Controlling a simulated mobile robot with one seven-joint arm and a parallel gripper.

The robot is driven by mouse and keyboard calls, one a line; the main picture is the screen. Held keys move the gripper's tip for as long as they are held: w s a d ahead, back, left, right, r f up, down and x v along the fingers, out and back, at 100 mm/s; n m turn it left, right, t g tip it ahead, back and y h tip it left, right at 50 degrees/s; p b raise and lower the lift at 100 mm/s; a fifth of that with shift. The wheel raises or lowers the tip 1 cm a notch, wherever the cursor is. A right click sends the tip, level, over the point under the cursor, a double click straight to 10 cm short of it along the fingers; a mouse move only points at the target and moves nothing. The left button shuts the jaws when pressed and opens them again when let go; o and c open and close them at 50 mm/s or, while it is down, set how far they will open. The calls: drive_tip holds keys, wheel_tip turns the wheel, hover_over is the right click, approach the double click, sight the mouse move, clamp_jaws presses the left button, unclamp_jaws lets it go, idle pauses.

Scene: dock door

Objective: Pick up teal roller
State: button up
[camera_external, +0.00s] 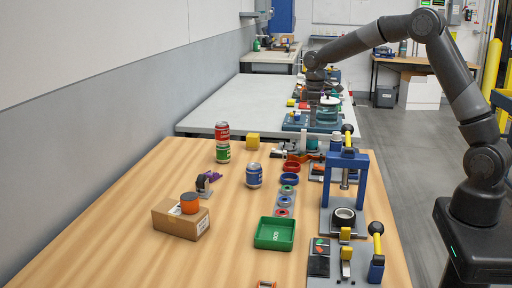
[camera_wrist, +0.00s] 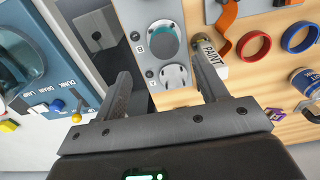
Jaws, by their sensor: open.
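In the wrist view, a grey plate (camera_wrist: 148,58) shows between my fingers. It has a round teal area (camera_wrist: 163,42), which may be the teal roller seen end-on; I cannot tell for sure. A whitish round part (camera_wrist: 175,78) sits beside it, nearer my gripper. My gripper (camera_wrist: 163,82) is open, its two fingers apart with nothing held between them. In the external view my gripper is small and far off above the grey table, and its fingers are hard to make out. I cannot pick out the roller there.
A wooden table (camera_external: 150,215) in front holds cans, a green tray (camera_external: 275,234), a cardboard box (camera_external: 181,219) and a blue press (camera_external: 347,170).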

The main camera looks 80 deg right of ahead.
sight(312, 138)
drive_tip(key=f, duration=0.8)
drive_tip(key=shift+s+a, duration=0.1)
drive_tip(key=shift+a, duration=0.25)
drive_tip(key=shift+r, duration=0.1)
drive_tip(key=c, duration=1.2)
drive_tip(key=shift+o, duration=0.2)
drive_tip(key=shift+r, duration=0.1)
